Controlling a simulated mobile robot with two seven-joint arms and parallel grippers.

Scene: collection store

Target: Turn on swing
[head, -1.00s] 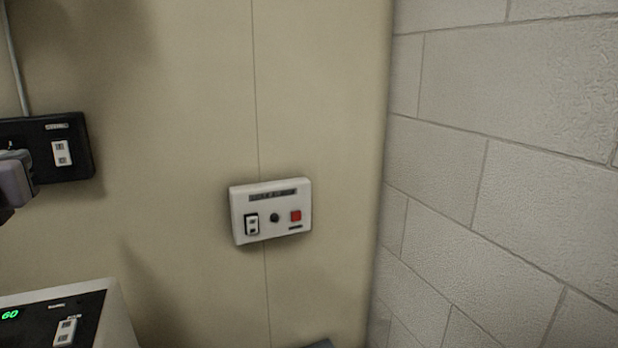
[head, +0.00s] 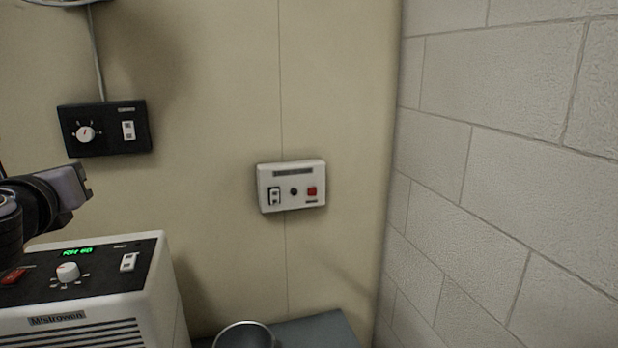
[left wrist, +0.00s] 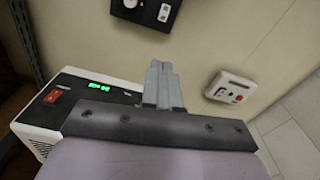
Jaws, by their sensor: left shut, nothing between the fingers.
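A black wall box (head: 104,128) with a white dial (head: 85,134) and a white rocker switch (head: 128,130) is on the wall at left in the head view. A white "Mistrowen" machine (head: 168,300) stands below it, with a green display (head: 77,251), a dial (head: 67,272), a red switch (head: 14,277) and a white rocker (head: 129,262). A white wall box (head: 291,186) has a rocker, black knob and red button. Small labels are unreadable. My left gripper (left wrist: 162,68) is shut and empty, apart from these controls. My right gripper is out of view.
A grey conduit (head: 96,60) rises from the black box towards a rounded thing at the top edge. A round metal container (head: 244,336) stands on a grey surface (head: 318,332) below the white box. A block wall (head: 510,150) closes the right side.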

